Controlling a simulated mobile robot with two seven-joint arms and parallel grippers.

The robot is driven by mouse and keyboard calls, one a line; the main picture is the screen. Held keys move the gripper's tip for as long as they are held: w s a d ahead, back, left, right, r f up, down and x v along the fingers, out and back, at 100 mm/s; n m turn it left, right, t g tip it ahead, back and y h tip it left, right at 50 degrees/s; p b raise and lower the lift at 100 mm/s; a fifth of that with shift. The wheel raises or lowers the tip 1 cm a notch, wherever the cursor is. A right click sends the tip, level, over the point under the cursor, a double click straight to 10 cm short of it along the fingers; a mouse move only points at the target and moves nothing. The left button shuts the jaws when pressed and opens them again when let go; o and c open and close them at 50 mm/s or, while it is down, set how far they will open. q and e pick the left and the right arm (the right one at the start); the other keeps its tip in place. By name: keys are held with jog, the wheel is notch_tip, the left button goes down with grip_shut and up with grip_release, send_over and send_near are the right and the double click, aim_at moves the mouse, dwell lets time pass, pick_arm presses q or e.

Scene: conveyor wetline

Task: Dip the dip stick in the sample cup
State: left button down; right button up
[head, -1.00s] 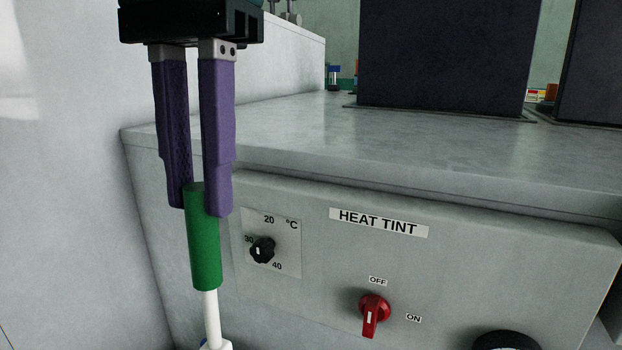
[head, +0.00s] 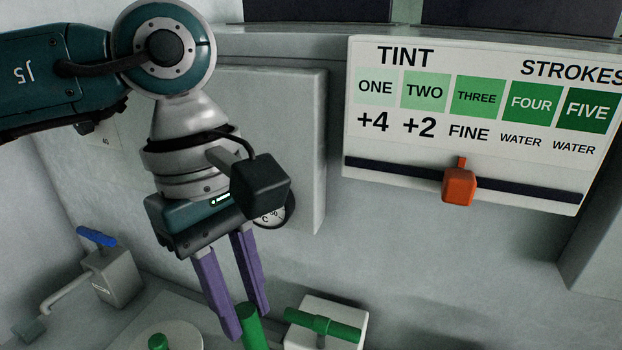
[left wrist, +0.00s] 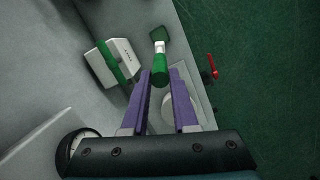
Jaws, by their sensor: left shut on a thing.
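My left gripper (head: 245,324) is low in the head view, its purple fingers shut on the green handle of the dip stick (head: 252,330). The rest of the stick runs out of the bottom of that view. In the left wrist view, the green handle (left wrist: 160,70) sits between the fingertips of the left gripper (left wrist: 160,74). A short white part of the stick shows beyond the handle, near a dark green patch that I cannot make out. I cannot pick out the sample cup in either view. My right gripper is not in view.
A white block with a green bar (head: 325,325) stands right of the stick. A round white lid with a green knob (head: 158,341) is to the left. A blue-handled tap (head: 97,237) is further left. A tint chart (head: 470,120) with an orange slider (head: 460,186) hangs behind.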

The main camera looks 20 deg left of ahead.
pick_arm(q)
jog(key=f+n+b, duration=0.1)
jog(key=f+b, duration=0.2)
jog(key=f, duration=0.3)
jog(key=s+d+f+n+b, duration=0.1)
jog(key=f+b, duration=0.3)
jog(key=f, duration=0.2)
jog(key=d+f+n+b, duration=0.1)
jog(key=f+n+b, duration=0.1)
jog(key=f, duration=0.4)
jog(key=shift+s+t+b, duration=0.4)
jog(key=shift+b, duration=0.5)
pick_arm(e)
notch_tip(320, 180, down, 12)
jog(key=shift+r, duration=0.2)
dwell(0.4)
pick_arm(q)
jog(key=shift+r+p, duration=2.9)
jog(key=shift+r, duration=0.65)
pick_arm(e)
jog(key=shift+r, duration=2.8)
pick_arm(q)
notch_tip(320, 180, up, 5)
jog(key=p, duration=0.4)
jog(key=shift+r, duration=0.1)
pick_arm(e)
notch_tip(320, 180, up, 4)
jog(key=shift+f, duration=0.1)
